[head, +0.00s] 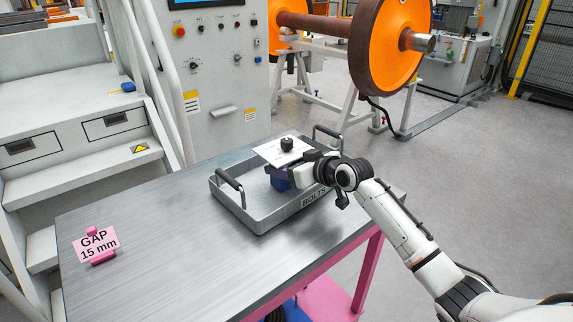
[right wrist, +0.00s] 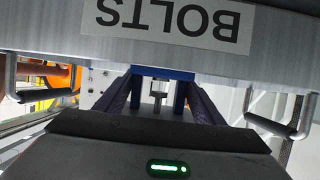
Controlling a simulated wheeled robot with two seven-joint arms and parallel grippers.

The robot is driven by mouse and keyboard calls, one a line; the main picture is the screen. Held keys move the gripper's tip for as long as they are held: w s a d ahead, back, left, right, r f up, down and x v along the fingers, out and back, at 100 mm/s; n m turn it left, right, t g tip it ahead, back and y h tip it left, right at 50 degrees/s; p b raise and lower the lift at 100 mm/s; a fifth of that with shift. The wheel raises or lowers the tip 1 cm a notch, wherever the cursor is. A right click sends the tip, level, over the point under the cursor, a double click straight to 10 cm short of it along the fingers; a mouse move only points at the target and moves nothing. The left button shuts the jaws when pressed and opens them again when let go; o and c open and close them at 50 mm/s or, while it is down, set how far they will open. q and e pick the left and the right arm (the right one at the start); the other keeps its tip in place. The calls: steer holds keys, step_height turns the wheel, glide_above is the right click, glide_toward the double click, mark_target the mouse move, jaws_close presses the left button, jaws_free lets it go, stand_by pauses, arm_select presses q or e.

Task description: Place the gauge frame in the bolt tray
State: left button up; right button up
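The gauge frame appears to be a white plate (head: 283,152) with a black knob on top and blue parts below. It is over the grey bolt tray (head: 262,222), which is labelled BOLTS and has two raised handles. My right gripper (head: 287,170) reaches in from the right over the tray's front wall. In the right wrist view its fingers (right wrist: 160,98) are closed against the sides of the blue part (right wrist: 161,73), with a small metal pin between its legs. I cannot tell whether the frame touches the tray floor. My left gripper is not in view.
The tray stands on a grey metal table (head: 150,235) with pink legs. A pink GAP 15 mm sign (head: 97,243) stands at the table's left. The tabletop between is clear. Behind are a control cabinet (head: 222,80) and an orange wheelset (head: 385,45) on a white stand.

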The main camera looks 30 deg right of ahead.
steer(key=o, duration=0.4)
steer(key=shift+o, duration=0.2)
steer(key=shift+r, duration=0.1)
steer(key=v, duration=1.2)
steer(key=shift+r, duration=0.1)
